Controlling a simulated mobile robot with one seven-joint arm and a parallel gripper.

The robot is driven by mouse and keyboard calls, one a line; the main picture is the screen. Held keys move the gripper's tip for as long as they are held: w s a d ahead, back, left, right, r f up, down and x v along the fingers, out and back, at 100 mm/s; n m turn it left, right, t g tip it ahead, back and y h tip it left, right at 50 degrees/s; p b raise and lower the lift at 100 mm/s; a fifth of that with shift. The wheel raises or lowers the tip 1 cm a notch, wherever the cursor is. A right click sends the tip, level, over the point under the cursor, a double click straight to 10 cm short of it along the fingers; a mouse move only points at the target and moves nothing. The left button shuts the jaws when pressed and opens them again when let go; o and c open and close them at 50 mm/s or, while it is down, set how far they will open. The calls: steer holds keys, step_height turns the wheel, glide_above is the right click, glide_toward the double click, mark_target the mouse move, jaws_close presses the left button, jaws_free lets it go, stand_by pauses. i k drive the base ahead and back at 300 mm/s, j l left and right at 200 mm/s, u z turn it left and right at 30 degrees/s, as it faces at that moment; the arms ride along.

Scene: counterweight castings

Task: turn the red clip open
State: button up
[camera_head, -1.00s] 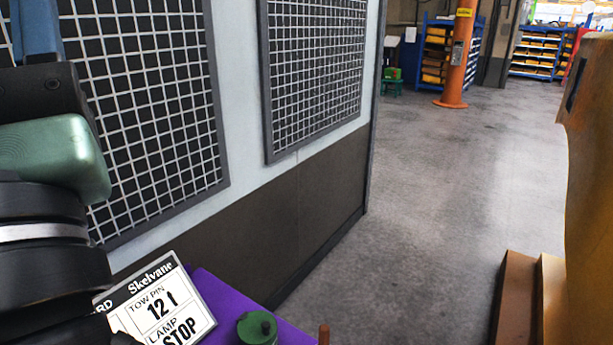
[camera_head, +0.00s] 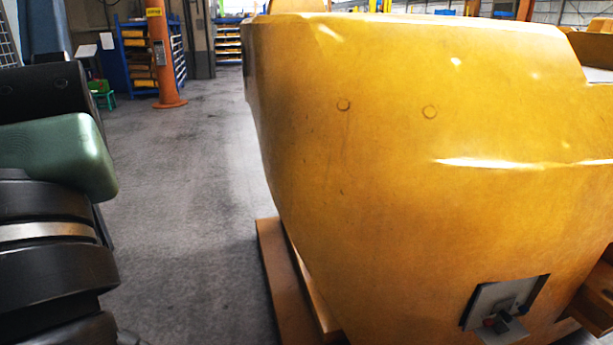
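A large yellow casting (camera_head: 380,190) fills the middle and right of the view. A grey metal fitting (camera_head: 481,303) sits in a recess low on its front face, near the bottom edge. A small dark red part (camera_head: 489,322) shows at the left of the fitting; it may be the red clip, but it is too small to tell its shape or how it is turned. Black and green links of my arm stand at the left edge, well apart from the fitting. My gripper is out of view.
The casting rests on brown timber (camera_head: 283,285). Grey floor (camera_head: 190,200) lies clear between my arm and the casting. An orange post (camera_head: 163,60) and a blue shelf rack (camera_head: 135,55) stand at the back left.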

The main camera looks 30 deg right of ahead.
mark_target(488, 321)
steer(key=l+z, duration=0.1)
steer(key=z, duration=0.3)
steer(key=k+l+z, duration=0.1)
steer(key=z, duration=0.25)
steer(key=l+z, duration=0.1)
steer(key=z, duration=0.3)
steer(key=l+z, duration=0.1)
steer(key=z, duration=0.25)
steer(key=l+z, duration=0.1)
steer(key=l, duration=1.1)
